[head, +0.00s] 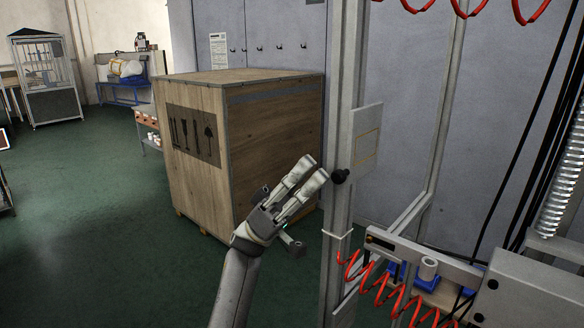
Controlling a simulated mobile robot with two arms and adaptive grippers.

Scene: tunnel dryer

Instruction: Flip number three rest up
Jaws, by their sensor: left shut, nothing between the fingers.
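My left gripper (313,168) is in the middle of the picture, its two fingers side by side, shut and empty, pointing up and right. Its tips are just left of a black knob (339,176) on a grey upright post (342,120); I cannot tell whether they touch it. A pale plate (367,118) with a square outline is fixed to the post beside the knob. I cannot make out any rest marked three. My right gripper is not in view.
A large wooden crate (190,188) stands behind my gripper. Red coiled hoses (382,288) hang at the lower right by a grey machine part (530,293) with a white cylinder (428,268). Grey cabinets (262,30) line the back. Green floor (80,220) is open at left.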

